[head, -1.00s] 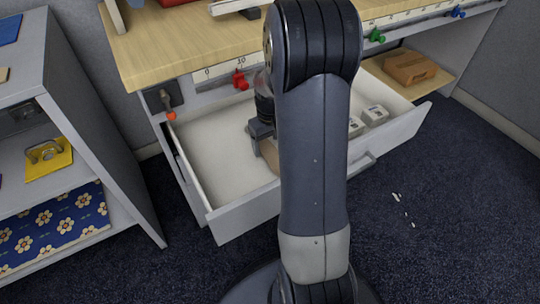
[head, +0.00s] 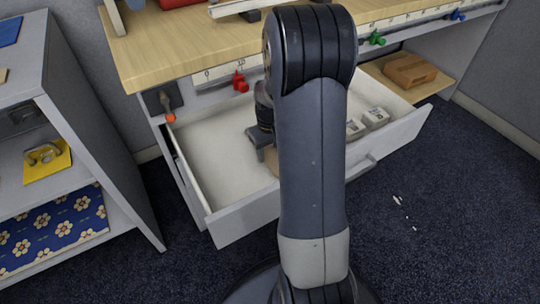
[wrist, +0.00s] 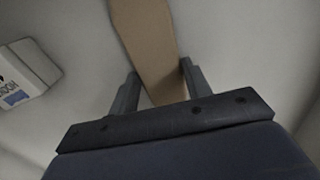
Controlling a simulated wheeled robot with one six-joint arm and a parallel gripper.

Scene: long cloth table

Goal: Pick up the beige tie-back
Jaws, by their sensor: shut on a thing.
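The beige tie-back (wrist: 146,40) is a flat tan strip in the wrist view, running from the top edge down between my gripper's fingers. My gripper (wrist: 160,84) is shut on it, one finger on each side. In the head view my gripper (head: 262,155) is low inside the open drawer, and a small tan part of the tie-back (head: 272,162) shows beside it. My arm hides the rest of the strip there.
The wooden tabletop (head: 180,50) is above the drawer's back. A grey shelf (head: 100,130) stands at left.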

